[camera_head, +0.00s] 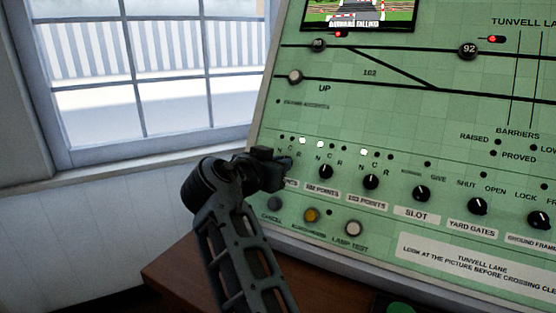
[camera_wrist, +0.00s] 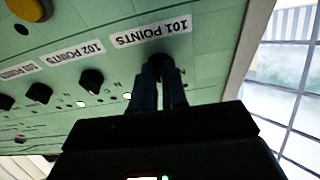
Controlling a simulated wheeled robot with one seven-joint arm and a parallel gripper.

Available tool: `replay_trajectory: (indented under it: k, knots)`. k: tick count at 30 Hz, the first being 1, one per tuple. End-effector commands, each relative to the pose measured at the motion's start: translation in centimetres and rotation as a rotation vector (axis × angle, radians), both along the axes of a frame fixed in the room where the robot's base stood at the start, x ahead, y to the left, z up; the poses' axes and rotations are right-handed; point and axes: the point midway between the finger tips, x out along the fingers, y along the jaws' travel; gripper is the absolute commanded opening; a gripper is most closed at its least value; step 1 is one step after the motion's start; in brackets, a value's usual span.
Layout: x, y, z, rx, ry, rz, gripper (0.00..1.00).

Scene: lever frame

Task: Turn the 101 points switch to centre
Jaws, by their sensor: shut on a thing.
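The 101 points switch is a black rotary knob (camera_wrist: 169,69) on the sloping green panel, below its N, C and R marks. In the wrist view, which is upside down, its label, 101 POINTS (camera_wrist: 151,33), is clear. My gripper (camera_wrist: 163,72) is shut on this knob, one dark finger on each side. In the head view my gripper (camera_head: 286,163) hides the knob and part of its label. The pointer's direction cannot be seen. The right-hand lamp (camera_head: 302,141) of this switch, above R, is lit white.
To the right are the 102 points knob (camera_head: 325,171), the 103 points knob (camera_head: 371,182) and the slot knob (camera_head: 421,194). Below are a yellow button (camera_head: 311,215) and the lamp test button (camera_head: 353,228). A window (camera_head: 150,70) is at the left.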

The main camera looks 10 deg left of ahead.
Motion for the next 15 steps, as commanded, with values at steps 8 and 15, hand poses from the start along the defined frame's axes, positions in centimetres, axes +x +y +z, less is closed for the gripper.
replay_trajectory:
  k: [8,15]
  knots:
    - [0.24,-0.37,0.27,-0.04,0.012,0.02,0.0]
    - [0.27,-0.37,0.29,-0.042,0.012,0.022,0.0]
